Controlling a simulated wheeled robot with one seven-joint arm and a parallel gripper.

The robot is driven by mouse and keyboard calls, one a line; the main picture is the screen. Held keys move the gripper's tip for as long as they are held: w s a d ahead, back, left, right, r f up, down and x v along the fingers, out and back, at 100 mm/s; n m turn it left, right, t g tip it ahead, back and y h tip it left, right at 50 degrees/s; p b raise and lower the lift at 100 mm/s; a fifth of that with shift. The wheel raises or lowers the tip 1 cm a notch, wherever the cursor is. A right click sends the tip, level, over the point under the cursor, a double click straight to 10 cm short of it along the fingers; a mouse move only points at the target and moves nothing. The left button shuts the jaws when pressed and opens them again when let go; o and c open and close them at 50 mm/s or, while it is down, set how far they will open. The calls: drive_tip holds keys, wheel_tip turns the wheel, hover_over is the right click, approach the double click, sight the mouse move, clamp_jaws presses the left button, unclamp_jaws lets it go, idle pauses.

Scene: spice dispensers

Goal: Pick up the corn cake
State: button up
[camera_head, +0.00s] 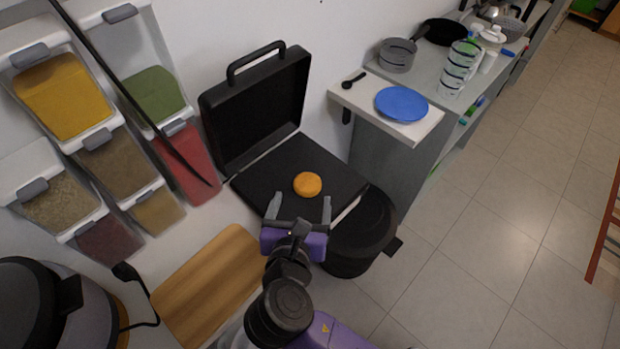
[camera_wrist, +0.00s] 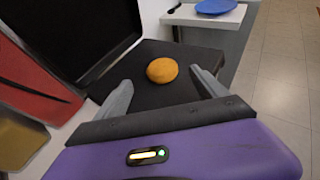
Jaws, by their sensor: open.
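The corn cake (camera_head: 307,184) is a small round orange-yellow patty. It lies on the flat black lower plate of an open black grill (camera_head: 262,172). It also shows in the wrist view (camera_wrist: 162,70), ahead of and between my fingertips. My gripper (camera_head: 299,207) is open and empty, with its grey fingers apart. In the head view it is just in front of the cake, on the near side. In the wrist view the fingers (camera_wrist: 160,88) do not touch the cake.
The grill's raised lid (camera_head: 257,110) stands behind the plate. Spice dispensers (camera_head: 120,160) hang at the left. A wooden board (camera_head: 210,285) lies near left. A round black bin (camera_head: 360,235) stands right of the grill. A blue plate (camera_head: 402,104) sits on a white counter (camera_head: 365,97) at the back right.

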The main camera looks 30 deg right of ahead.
sight(307, 185)
drive_tip(key=x, duration=0.7)
drive_tip(key=shift+d+f, duration=0.15)
drive_tip(key=shift+f, duration=0.1)
drive_tip(key=shift+c, duration=0.2)
drive_tip(key=c, duration=1.6)
